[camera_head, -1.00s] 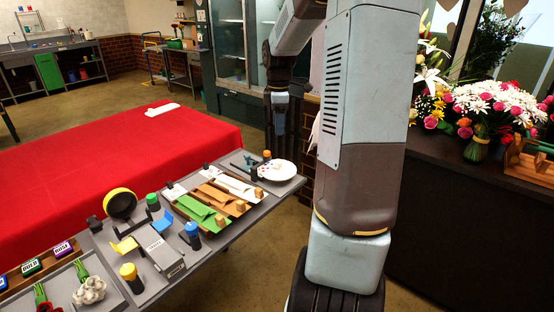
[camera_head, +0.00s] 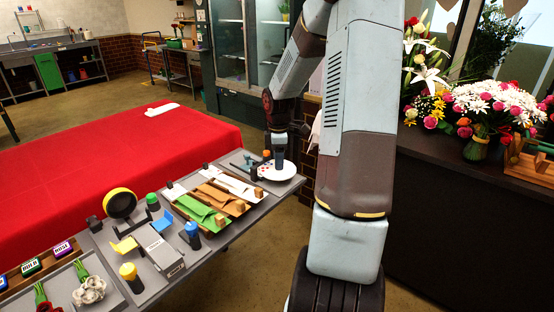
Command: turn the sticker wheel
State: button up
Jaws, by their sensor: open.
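The sticker wheel (camera_head: 288,174) is a white disc with small coloured marks, at the far right end of the grey station table (camera_head: 232,232). My gripper (camera_head: 279,164) points down at the disc from above, its tips over or at the disc's upper middle. The tips are small here, and I cannot tell whether they touch the disc. The gripper hides part of the disc's back. I see nothing held in it.
An orange-capped dark post (camera_head: 266,157) stands close behind the wheel on the left. Wrapping sheets in green (camera_head: 199,211), tan and white lie left of the wheel. A red-covered table (camera_head: 110,150) is behind. A dark flower counter (camera_head: 460,220) stands right.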

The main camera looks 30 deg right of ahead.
jog(key=shift+f, duration=0.1)
jog(key=shift+c, duration=0.4)
jog(key=c, duration=0.9)
jog(key=shift+a, duration=0.35)
jog(key=shift+c, duration=0.4)
jog(key=shift+d, duration=0.3)
